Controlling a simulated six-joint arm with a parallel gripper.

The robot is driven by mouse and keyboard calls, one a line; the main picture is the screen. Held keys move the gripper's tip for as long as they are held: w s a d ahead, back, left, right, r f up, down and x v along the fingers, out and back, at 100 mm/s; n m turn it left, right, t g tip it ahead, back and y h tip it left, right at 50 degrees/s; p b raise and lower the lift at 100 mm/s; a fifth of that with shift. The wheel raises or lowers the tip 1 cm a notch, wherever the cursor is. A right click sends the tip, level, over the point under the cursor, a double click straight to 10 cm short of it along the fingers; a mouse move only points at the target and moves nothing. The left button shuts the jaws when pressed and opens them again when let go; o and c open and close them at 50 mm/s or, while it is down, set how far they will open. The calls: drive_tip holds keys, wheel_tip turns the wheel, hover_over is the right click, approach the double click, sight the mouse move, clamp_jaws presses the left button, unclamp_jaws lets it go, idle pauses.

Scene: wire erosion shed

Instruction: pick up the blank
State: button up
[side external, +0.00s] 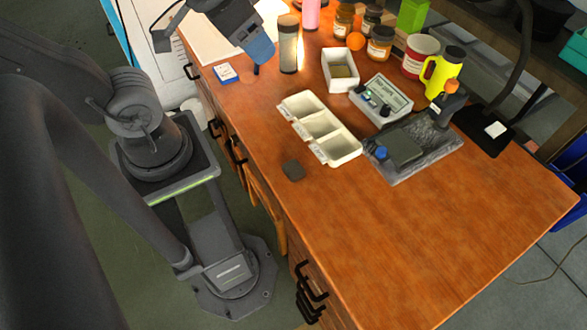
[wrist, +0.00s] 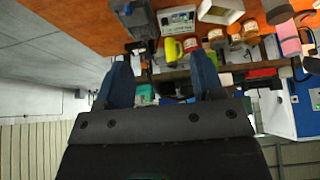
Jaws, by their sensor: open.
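The blank (side external: 293,170), a small dark grey square piece, lies flat on the orange wooden desk (side external: 420,240) near its front edge. It is left of the cream three-compartment tray in the side view. I cannot make it out in the wrist view. My gripper (side external: 258,66) is above the far end of the desk in the side view, well away from the blank. In the wrist view its two blue fingers stand wide apart with nothing between them, so my gripper (wrist: 164,72) is open and empty.
Beyond the blank are the cream tray (side external: 306,132), a fixture with a grey block (side external: 403,150) and a small instrument (side external: 388,98). A white box (side external: 352,86), yellow mug (side external: 452,68), tumbler (side external: 288,58) and several jars stand farther back. The desk's near right is clear.

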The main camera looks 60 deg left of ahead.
drive_tip(key=shift+o, duration=0.8)
drive_tip(key=m+g, duration=0.6)
drive_tip(key=m, duration=1.1)
hover_over(294, 168)
wheel_tip(294, 168, down, 21)
wheel_tip(294, 168, down, 13)
drive_tip(key=shift+s+r, duration=0.1)
drive_tip(key=shift+r, duration=0.1)
